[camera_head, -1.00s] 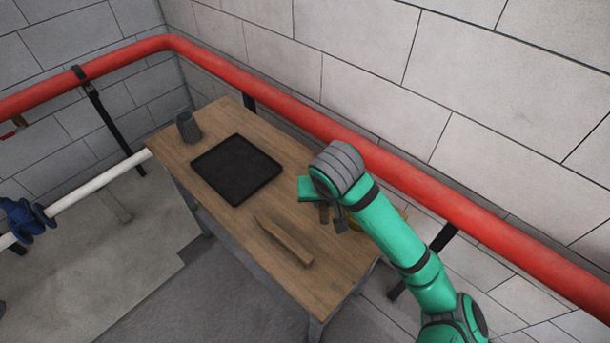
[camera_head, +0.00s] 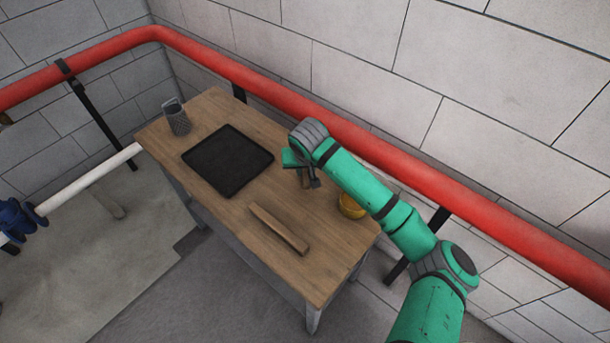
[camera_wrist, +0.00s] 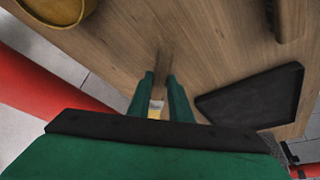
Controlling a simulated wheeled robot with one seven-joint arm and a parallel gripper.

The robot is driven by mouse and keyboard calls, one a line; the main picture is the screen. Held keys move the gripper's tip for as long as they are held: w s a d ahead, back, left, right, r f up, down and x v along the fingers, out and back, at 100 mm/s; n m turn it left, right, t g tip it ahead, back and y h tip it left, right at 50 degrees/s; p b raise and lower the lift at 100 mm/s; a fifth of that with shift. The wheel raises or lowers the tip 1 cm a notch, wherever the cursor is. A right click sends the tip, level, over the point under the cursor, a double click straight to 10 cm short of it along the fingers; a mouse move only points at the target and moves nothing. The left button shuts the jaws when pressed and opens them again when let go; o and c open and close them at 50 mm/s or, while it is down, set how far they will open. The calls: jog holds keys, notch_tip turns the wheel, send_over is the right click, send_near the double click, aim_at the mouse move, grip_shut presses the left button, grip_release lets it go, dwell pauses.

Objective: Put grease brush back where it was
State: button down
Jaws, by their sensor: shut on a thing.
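My gripper (camera_head: 308,180) is shut above the right half of the table, between the black tray and a yellow round container. In the wrist view its two green fingers (camera_wrist: 161,78) point at the tabletop, with a small pale and yellow piece (camera_wrist: 156,107) between them. I take this piece to be part of the grease brush; most of it is hidden by the fingers. A blurred brown strip shows just past the fingertips. In the head view the brush cannot be told apart from the dark fingers.
A wooden table (camera_head: 222,230) holds a black tray (camera_head: 228,160), a dark mesh cup (camera_head: 177,118) at the far left corner, a long wooden piece (camera_head: 279,229) near the front and the yellow container (camera_head: 351,206). A red pipe (camera_head: 265,85) runs along the wall behind.

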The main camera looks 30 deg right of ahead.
jog(key=shift+w+d+f, duration=0.15)
jog(key=shift+w+f, duration=0.1)
jog(key=shift+f, duration=0.05)
notch_tip(320, 180, down, 3)
jog(key=shift+r, duration=0.1)
jog(key=shift+w+f, duration=0.1)
jog(key=shift+f, duration=0.1)
jog(key=c, duration=1.6)
grip_release()
jog(key=shift+a, duration=0.2)
jog(key=shift+d, duration=0.1)
jog(key=shift+r, duration=0.1)
jog(key=v, duration=1.2)
jog(key=shift+r, duration=0.1)
